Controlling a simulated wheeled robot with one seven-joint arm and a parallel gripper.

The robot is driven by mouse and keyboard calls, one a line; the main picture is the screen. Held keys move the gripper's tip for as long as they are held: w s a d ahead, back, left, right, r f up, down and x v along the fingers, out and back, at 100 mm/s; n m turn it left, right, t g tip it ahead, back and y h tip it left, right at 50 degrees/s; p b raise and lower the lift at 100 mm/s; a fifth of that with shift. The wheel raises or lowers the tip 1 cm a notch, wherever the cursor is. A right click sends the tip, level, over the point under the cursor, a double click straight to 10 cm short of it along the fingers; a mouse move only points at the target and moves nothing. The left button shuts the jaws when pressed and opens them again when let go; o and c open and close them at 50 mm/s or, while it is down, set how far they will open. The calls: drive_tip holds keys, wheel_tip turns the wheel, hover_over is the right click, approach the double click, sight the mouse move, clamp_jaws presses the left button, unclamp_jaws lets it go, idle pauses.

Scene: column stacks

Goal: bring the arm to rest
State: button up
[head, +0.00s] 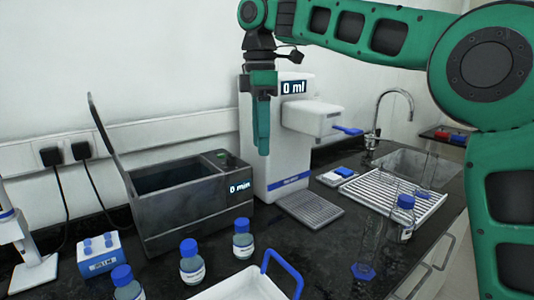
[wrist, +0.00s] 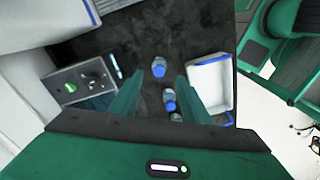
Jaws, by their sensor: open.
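My gripper (head: 262,125) hangs from my green arm, pointing down, in front of the white dispenser that reads "0 ml". In the wrist view my gripper (wrist: 155,95) shows two green fingers set apart with nothing between them but the counter and bottles far below. The gripper is open and empty, well above the dark counter (head: 330,250), and touches nothing that I can see.
An open grey bath (head: 175,212) reading "0 min" stands left of the dispenser (head: 275,150). Several blue-capped bottles (head: 192,265) and a white tray (head: 240,288) stand in front. A drying rack (head: 395,193), another bottle (head: 405,215) and a tap (head: 375,125) are right.

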drive_tip(key=s+d+f+m, duration=0.3)
drive_tip(key=d+m, duration=0.2)
drive_tip(key=d, duration=0.5)
drive_tip(key=s+d+f+m, duration=0.3)
drive_tip(key=d+f+m, duration=0.15)
drive_tip(key=d, duration=0.45)
drive_tip(key=s+d+f+m, duration=0.3)
drive_tip(key=d+m, duration=0.2)
drive_tip(key=d, duration=0.5)
drive_tip(key=s+d+f+m, duration=0.6)
drive_tip(key=s+f, duration=0.1)
drive_tip(key=s, duration=0.4)
drive_tip(key=s+d+f+m, duration=0.6)
drive_tip(key=s+d+f, duration=0.1)
drive_tip(key=s, duration=0.4)
drive_tip(key=shift+d+f, duration=0.2)
drive_tip(key=c, duration=0.3)
